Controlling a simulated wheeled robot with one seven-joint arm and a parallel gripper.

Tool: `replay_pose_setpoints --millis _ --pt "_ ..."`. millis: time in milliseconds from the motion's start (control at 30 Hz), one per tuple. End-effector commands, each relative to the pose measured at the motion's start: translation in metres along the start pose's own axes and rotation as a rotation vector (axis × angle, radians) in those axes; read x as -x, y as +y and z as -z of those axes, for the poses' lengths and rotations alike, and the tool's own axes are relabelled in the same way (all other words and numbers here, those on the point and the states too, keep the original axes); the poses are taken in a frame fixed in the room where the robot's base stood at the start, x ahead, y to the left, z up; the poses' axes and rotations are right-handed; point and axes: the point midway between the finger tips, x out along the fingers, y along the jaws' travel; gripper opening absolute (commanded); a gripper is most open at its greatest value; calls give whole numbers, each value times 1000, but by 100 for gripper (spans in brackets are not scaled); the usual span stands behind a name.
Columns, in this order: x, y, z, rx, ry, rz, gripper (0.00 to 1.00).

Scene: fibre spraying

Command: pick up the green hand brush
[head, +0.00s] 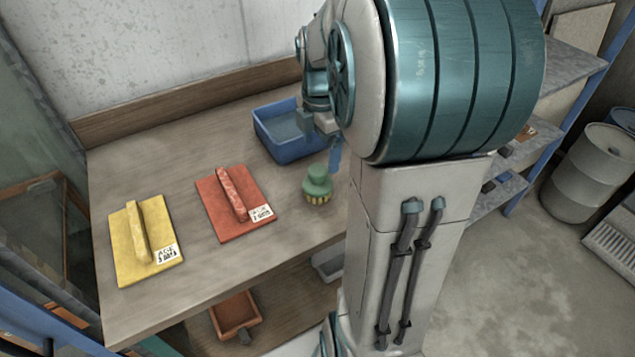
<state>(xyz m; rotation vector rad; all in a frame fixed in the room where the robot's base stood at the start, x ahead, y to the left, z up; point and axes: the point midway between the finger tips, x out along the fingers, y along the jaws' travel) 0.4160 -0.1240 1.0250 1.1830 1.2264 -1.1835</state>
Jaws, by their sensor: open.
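The green hand brush (318,183) stands on the wooden workbench, bristles down, near the bench's right end. It has a round green body with a knob on top and yellowish bristles below. My gripper (320,139) shows partly behind my large arm link, above and behind the brush in the picture. Its two blue-grey fingers look apart, with nothing seen between them. The gripper overlaps the blue bin in the picture, and I cannot tell its height above the bench.
A blue bin (284,153) stands behind the brush. A red float (222,214) and a yellow float (128,262) with labels lie left on the workbench (180,165). An orange tray (236,311) sits on the lower shelf. Blue-framed shelving and a drum (588,170) stand right.

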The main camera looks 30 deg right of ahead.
Motion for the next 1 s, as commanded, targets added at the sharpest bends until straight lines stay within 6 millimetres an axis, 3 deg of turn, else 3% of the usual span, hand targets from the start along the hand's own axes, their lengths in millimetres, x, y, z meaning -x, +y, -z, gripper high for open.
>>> replay_pose_setpoints --millis 100,367,633,967,1000 --pt "-22 -1 0 0 1 3 84" --pt "-42 -1 2 0 0 1 84" --pt "-81 -1 7 -2 2 3 84" --pt "-90 0 7 -1 0 -1 84" --pt "-90 0 7 -1 0 -1 78"
